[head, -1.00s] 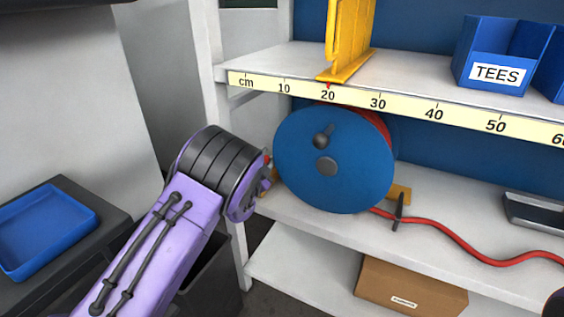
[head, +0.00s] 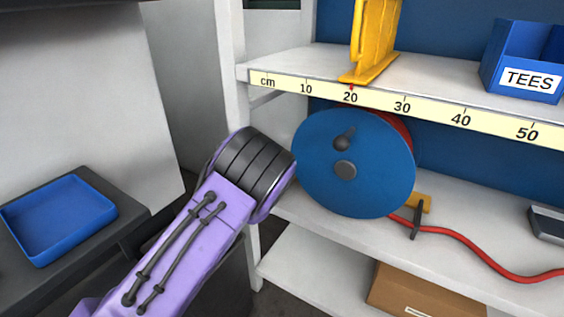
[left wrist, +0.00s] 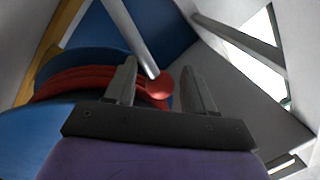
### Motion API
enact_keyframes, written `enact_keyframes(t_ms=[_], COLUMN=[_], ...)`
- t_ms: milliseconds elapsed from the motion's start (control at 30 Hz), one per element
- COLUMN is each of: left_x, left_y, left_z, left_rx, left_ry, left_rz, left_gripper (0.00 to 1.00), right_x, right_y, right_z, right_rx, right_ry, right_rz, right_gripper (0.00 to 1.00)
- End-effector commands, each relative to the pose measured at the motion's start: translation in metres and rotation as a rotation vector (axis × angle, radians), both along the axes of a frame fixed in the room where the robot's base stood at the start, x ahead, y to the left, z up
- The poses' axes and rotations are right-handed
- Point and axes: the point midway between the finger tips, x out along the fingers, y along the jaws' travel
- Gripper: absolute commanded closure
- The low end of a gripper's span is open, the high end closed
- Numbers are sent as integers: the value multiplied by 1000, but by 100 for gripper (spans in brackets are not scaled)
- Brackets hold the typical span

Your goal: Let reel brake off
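The blue-flanged reel (head: 325,185) stands on the middle shelf, with a dark crank knob (head: 342,143) on its face. Red hose is wound on it, seen in the left wrist view as red coils (left wrist: 85,82). A grey rod (left wrist: 130,33) ending in a red knob (left wrist: 160,86), apparently the brake lever, shows beside the reel in that view. My left gripper (left wrist: 159,64) is open, its two fingers either side of the red knob in the picture; I cannot tell whether they touch it. In the head view my left wrist hides the fingers and lever. My right gripper is out of view.
The shelf post (head: 232,60) stands close by my left wrist. A ruler strip (head: 400,105) edges the upper shelf, which holds a yellow stand (head: 372,40) and a TEES bin (head: 520,75). A red hose (head: 470,245) runs right. A blue tray (head: 60,215) is at left.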

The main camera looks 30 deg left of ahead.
Motion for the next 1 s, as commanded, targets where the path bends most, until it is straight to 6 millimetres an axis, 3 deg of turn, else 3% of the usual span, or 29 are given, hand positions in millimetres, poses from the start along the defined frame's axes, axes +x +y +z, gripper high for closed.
enact_keyframes(t_ms=[167,400,600,1000], left_x=[-12,-68,-100,-105], left_y=[-3,-8,-11,-12], left_z=[-2,-9,-12,-12], left_rx=[0,1,0,-1], left_ry=[1,3,2,0], left_rz=[-2,2,4,3], left_gripper=[46,46,46,46], right_x=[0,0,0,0], right_y=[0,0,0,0], right_z=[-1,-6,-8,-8], right_rx=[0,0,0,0], right_ry=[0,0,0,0], right_rz=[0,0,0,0], right_gripper=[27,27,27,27])
